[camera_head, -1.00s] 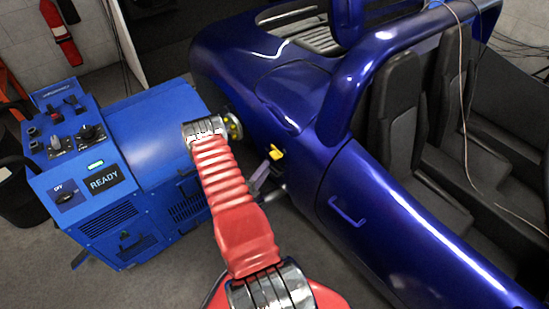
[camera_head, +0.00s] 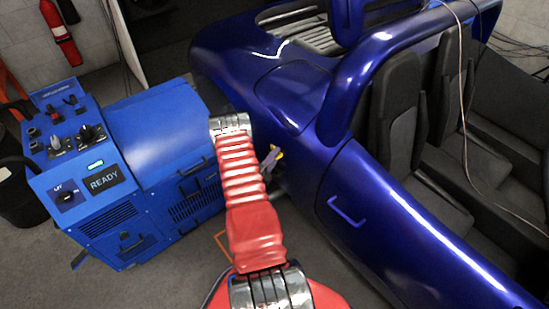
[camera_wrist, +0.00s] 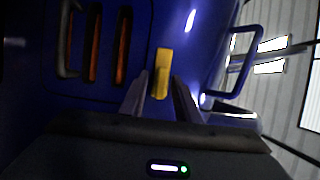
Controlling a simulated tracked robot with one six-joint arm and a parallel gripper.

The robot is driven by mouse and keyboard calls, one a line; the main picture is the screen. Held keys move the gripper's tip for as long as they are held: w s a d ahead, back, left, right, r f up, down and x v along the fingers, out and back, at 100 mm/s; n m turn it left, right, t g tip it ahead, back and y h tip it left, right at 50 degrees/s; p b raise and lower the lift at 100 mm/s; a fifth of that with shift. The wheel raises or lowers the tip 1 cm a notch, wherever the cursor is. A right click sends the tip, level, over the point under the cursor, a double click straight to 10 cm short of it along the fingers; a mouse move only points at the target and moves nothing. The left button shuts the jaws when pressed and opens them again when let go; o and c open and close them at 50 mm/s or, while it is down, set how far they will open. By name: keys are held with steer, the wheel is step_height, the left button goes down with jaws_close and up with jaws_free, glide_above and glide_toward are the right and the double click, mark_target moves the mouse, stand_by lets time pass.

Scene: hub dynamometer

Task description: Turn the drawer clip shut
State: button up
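A yellow clip (camera_wrist: 161,72) stands upright on a dark blue panel in the middle of the wrist view. In the head view the clip (camera_head: 280,151) shows as a small yellow bit low on the blue car's side, partly covered by my finger. My gripper (camera_wrist: 160,82) is open, with one finger on each side of the clip's lower end. A narrow gap seems to show on both sides; I cannot tell whether either finger touches. In the head view the gripper (camera_head: 270,159) reaches to the clip, and my arm hides the area left of it.
The blue car (camera_head: 300,95) fills the right side, with a door handle (camera_head: 347,212). A blue console (camera_head: 150,130) with a READY display stands at left, close to my arm. In the wrist view, slots with orange inside (camera_wrist: 123,45) and a handle (camera_wrist: 66,40) lie left of the clip.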

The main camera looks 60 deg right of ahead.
steer(key=shift+a, duration=0.1)
jaws_close()
steer(key=shift+n, duration=0.5)
steer(key=shift+n+y, duration=0.8)
steer(key=shift+n, duration=0.4)
steer(key=n+y, duration=0.1)
steer(key=n, duration=0.1)
steer(key=shift+n+g, duration=0.3)
steer(key=shift+g, duration=0.1)
steer(key=n+y, duration=0.1)
steer(key=n, duration=0.1)
steer(key=n+g+y, duration=0.1)
steer(key=n, duration=0.1)
steer(key=shift+w+g, duration=0.1)
steer(key=shift+g, duration=0.2)
steer(key=shift+n+g+y, duration=0.7)
steer(key=shift+n+g, duration=0.3)
steer(key=shift+n, duration=0.7)
steer(key=shift+o, duration=0.2)
jaws_free()
